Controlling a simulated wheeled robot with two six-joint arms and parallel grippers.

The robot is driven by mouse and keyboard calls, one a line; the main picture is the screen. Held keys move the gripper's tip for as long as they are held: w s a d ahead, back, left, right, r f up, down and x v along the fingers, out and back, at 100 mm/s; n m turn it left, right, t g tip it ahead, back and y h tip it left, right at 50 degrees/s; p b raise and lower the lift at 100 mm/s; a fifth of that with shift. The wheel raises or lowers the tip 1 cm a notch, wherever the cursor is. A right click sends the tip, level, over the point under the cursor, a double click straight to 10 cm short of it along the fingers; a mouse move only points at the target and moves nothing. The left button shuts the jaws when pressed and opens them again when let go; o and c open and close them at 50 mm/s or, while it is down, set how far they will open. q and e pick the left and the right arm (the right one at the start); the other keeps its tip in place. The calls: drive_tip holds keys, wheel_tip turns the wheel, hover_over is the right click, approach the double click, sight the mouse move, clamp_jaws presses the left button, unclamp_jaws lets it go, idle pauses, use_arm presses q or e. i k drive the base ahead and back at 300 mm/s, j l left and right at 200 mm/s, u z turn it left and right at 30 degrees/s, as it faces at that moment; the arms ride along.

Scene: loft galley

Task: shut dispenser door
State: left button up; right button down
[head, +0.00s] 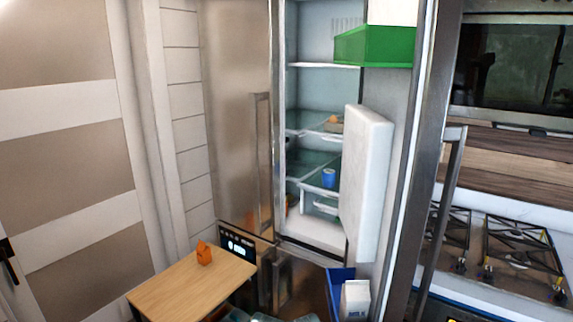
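A thick white panel (367,185), apparently the dispenser door, stands upright on the inner side of the open right fridge door (405,165). It sticks out at an angle toward the fridge interior, so it looks open. What lies behind it is hidden. The fridge (240,120) is steel, and its left door is shut. Neither of my grippers is in view.
The open fridge door carries a green bin (375,46) above and a blue bin (337,290) with a milk carton (355,300) below. A stove (500,245) is at right.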

sight(406, 51)
drive_tip(key=k+l, duration=0.1)
drive_tip(key=l, duration=0.3)
drive_tip(key=l+u, duration=0.15)
drive_tip(key=l, duration=0.3)
drive_tip(key=k+l, duration=0.15)
drive_tip(key=l, duration=0.25)
drive_tip(key=k+l+u, duration=0.15)
drive_tip(key=l, duration=0.65)
drive_tip(key=k+u, duration=0.05)
